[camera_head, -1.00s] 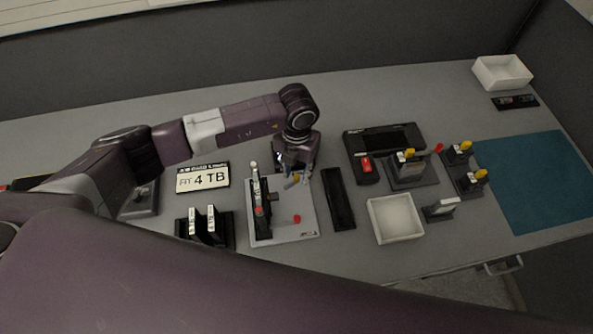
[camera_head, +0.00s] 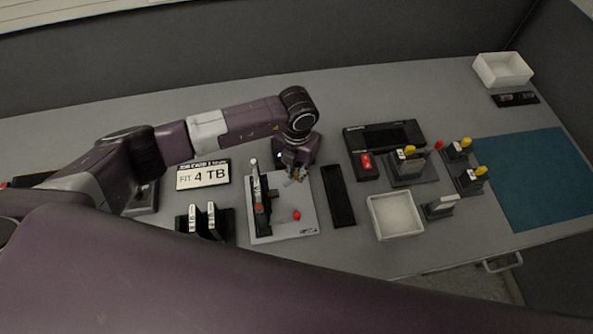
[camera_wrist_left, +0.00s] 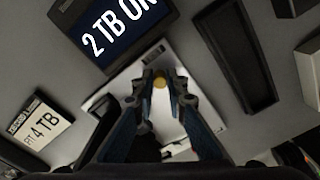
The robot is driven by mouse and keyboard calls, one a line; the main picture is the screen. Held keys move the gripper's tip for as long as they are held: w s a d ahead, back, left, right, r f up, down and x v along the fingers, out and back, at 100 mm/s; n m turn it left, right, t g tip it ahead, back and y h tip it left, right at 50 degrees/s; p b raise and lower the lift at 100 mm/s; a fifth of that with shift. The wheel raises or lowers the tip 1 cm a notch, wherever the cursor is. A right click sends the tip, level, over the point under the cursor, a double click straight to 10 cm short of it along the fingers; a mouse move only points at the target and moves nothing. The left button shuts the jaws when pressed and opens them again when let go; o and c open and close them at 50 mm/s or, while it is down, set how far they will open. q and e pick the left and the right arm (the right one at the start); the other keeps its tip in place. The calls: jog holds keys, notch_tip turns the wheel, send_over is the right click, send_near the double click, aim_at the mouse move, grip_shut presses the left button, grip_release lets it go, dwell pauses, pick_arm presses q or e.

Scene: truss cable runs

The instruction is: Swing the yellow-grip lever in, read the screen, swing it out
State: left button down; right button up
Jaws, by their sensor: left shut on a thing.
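The yellow grip (camera_wrist_left: 160,81) of the lever sits between the fingertips of my left gripper (camera_wrist_left: 161,88) in the left wrist view, and the gripper is shut on it. In the head view my left gripper (camera_head: 295,178) is over the back right of the white plate (camera_head: 282,229), and its fingers mostly hide the grip. The screen (camera_wrist_left: 118,30) shows only in the left wrist view, cut off by the top edge. Its large readable text is "2 TB" followed by "ON" or similar. My right gripper is not in view.
A sign (camera_head: 203,175) reading "FIT 4 TB" stands left of the plate. A rack (camera_head: 205,228) with upright cards is in front of it. A black tray (camera_head: 338,195), a white bin (camera_head: 396,216) and yellow-topped holders (camera_head: 408,168) stand to the right. A teal mat (camera_head: 540,185) is clear.

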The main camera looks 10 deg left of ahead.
aim_at(297, 190)
pick_arm(q)
jog(key=shift+s+d+f+m+b, duration=0.1)
jog(key=shift+d+f+m+b, duration=0.1)
jog(key=shift+m+b, duration=0.8)
jog(key=s+m+b, duration=0.1)
jog(key=m+b, duration=0.5)
jog(key=b, duration=0.1)
jog(key=s+m+b, duration=0.1)
jog(key=m+b, duration=0.2)
jog(key=b, duration=0.1)
jog(key=shift+s+d, duration=0.3)
jog(key=shift+s+r+m+b, duration=0.2)
jog(key=shift+s+m+b, duration=0.1)
jog(key=shift+m+b, duration=0.9)
jog(key=shift+a, duration=0.1)
jog(key=c, duration=1.9)
grip_release()
jog(key=shift+c, duration=0.2)
notch_tip(297, 190, up, 12)
jog(key=shift+s, duration=0.2)
